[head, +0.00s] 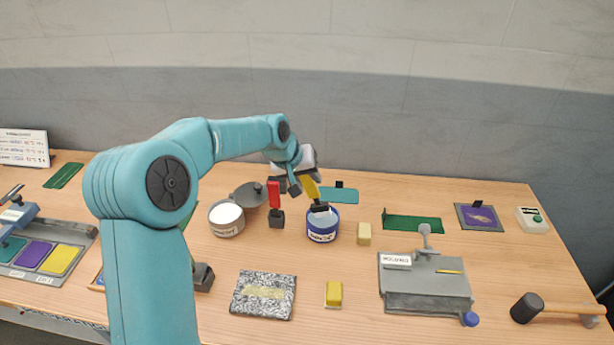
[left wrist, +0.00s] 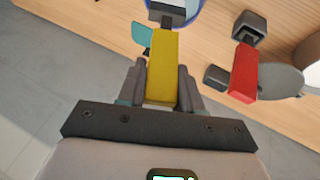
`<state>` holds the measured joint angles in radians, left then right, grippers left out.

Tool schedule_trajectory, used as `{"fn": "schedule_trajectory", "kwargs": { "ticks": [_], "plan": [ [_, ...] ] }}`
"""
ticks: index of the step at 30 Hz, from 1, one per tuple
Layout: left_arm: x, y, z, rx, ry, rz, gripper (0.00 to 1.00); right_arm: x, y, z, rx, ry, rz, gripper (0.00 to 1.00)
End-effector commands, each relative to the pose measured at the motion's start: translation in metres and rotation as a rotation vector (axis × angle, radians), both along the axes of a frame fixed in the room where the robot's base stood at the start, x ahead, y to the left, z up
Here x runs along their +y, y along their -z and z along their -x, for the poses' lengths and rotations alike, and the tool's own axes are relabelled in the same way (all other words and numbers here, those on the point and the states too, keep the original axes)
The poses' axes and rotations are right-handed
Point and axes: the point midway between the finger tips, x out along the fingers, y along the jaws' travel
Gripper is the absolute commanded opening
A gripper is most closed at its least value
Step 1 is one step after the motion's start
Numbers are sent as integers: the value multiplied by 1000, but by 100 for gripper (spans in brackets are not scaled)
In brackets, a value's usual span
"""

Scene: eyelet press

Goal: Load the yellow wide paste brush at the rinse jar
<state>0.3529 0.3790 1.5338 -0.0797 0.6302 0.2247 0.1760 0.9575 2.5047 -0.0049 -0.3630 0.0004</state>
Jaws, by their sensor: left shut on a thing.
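My left gripper (head: 303,182) is shut on the yellow handle of the wide paste brush (head: 313,189). In the left wrist view, the yellow handle (left wrist: 162,65) lies between the two fingers, with the dark brush head beyond it. The brush points down, its head at the mouth of a blue jar (head: 322,230) with a white label. The jar's rim also shows in the left wrist view (left wrist: 188,14). I cannot tell how deep the bristles are or read the label surely. My right gripper is not in view.
A red-handled brush (head: 274,194) stands in a dark holder just left of the blue jar. A white-filled pot (head: 226,218) and a grey lid (head: 246,196) are further left. A beige block (head: 364,234) is close on the right. A grey press (head: 425,282) stands front right.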

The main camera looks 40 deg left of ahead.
Motion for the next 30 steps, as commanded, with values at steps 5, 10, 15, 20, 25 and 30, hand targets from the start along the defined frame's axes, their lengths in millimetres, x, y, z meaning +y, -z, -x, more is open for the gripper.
{"fn": "schedule_trajectory", "kwargs": {
  "ticks": [5, 10, 15, 20, 25, 30],
  "plan": [
    [0, 2, 0, 0, 0, 0, 0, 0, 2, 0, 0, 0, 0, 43],
    [0, 4, 0, 0, 0, 0, 0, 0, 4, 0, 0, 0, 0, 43],
    [0, 6, 0, 0, 0, 0, 0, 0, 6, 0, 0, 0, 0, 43],
    [0, 8, 0, 0, 0, 0, 0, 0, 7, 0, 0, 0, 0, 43],
    [0, 10, 0, 0, 0, 0, 0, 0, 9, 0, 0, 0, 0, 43],
    [0, 10, 0, 0, 0, 0, 0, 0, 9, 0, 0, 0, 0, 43]
  ]
}}
